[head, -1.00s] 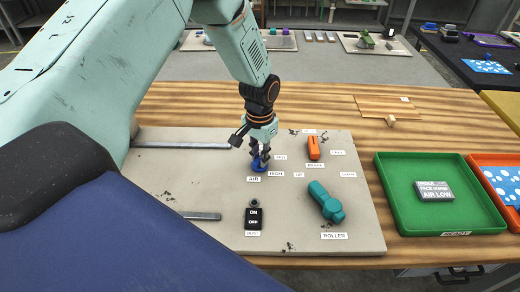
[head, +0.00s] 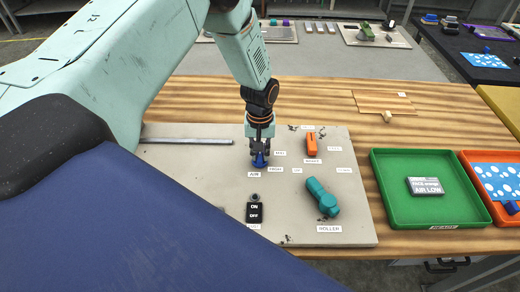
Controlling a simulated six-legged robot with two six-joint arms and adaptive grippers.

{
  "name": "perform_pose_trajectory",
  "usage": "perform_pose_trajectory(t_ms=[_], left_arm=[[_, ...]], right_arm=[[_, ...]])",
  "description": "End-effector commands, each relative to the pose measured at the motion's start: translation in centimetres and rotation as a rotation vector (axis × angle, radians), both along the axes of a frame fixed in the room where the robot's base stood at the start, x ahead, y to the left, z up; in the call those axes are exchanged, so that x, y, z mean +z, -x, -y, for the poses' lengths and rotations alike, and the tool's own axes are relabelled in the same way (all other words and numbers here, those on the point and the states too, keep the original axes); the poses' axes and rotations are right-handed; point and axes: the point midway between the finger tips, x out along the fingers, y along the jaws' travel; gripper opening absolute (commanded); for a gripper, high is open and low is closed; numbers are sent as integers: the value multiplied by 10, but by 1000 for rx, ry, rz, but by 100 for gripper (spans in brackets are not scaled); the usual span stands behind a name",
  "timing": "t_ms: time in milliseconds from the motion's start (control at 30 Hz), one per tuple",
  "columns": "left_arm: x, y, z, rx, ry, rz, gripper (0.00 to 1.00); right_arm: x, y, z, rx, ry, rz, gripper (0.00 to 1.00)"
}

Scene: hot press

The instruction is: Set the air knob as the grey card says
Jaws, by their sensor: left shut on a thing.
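The blue air knob (head: 260,160) stands on the grey panel (head: 190,188), just above its AIR label (head: 254,174). My left gripper (head: 260,153) comes down from above and is shut on the knob; its fingers hide much of it, so I cannot tell where the knob points. A HIGH label (head: 275,169) is right of the knob. The grey card (head: 425,186) lies in the green tray (head: 396,208) and reads AIR LOW on its bottom line. My right gripper is not in view.
On the panel are an orange lever (head: 311,144), a teal roller handle (head: 321,197) and a black ON/OFF switch (head: 254,212). A metal bar (head: 187,141) lies left of the knob. An orange tray (head: 495,190) stands right of the green one.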

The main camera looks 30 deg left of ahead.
Motion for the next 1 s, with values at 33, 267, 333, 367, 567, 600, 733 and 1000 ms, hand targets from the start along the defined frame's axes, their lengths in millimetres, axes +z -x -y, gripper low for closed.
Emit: perform_pose_trajectory(t_ms=[33,267,333,367,567,600,733,1000], left_arm=[[0,1,0,6,0,-4,0],[0,1,0,17,1,-3,0],[0,1,0,17,1,-3,0],[0,1,0,17,1,-3,0],[0,1,0,16,1,-3,23],[0,1,0,16,1,-3,26],[0,1,0,15,0,-2,37],[0,0,0,14,0,0,40]], right_arm=[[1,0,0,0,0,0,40],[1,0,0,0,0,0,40],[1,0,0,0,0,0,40],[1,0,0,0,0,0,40],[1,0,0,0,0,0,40],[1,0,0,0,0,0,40],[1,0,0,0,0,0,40],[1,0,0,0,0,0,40]])
